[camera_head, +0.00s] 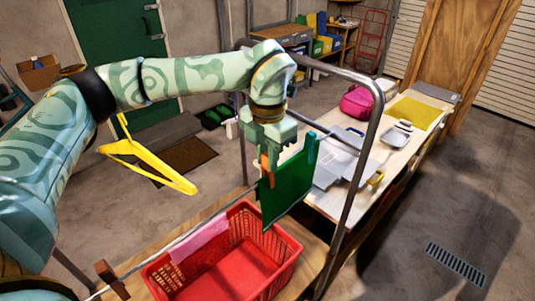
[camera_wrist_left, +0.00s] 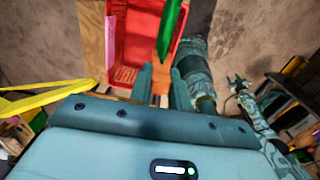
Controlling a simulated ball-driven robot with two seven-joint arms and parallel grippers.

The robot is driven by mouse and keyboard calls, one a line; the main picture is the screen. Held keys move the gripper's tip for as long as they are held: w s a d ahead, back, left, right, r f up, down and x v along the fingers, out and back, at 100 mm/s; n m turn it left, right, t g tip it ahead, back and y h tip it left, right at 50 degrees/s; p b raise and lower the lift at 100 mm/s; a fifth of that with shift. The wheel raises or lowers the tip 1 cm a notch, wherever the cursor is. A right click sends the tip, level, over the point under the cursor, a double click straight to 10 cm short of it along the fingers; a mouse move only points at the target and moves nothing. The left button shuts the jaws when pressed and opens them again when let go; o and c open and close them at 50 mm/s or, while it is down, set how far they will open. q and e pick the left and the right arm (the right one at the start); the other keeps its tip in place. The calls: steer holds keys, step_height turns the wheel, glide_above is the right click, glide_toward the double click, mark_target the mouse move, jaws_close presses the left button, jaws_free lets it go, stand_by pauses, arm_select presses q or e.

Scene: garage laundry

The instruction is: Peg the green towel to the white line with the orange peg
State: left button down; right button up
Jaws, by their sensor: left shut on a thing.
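My left gripper (camera_head: 270,140) is shut on the orange peg (camera_head: 267,168), pointing down above the red basket. The peg also shows between the jaws in the left wrist view (camera_wrist_left: 165,62). The green towel (camera_head: 290,188) hangs upright just beside the peg, and it appears edge-on in the left wrist view (camera_wrist_left: 172,24). I cannot tell whether the peg's tips pinch the towel. A teal peg (camera_head: 312,148) sits at the towel's upper right corner. The white line (camera_head: 150,261) runs up from the lower left towards the towel; its part behind the towel is hidden.
A pink cloth (camera_head: 201,240) hangs on the line over the red basket (camera_head: 270,283). A brown peg (camera_head: 112,280) is on the line at lower left. A yellow hanger (camera_head: 150,167) is left of my gripper. A metal frame (camera_head: 361,160) stands close on the right, before the workbench (camera_head: 400,160).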

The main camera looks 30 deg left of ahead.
arm_select(q)
steer(key=shift+f+b, duration=0.35)
steer(key=shift+f, duration=0.5)
steer(key=c, duration=1.2)
jaws_free()
steer(key=shift+c, duration=0.2)
step_height(320, 180, up, 16)
steer(key=b, duration=0.1)
steer(key=shift+d+r, duration=0.15)
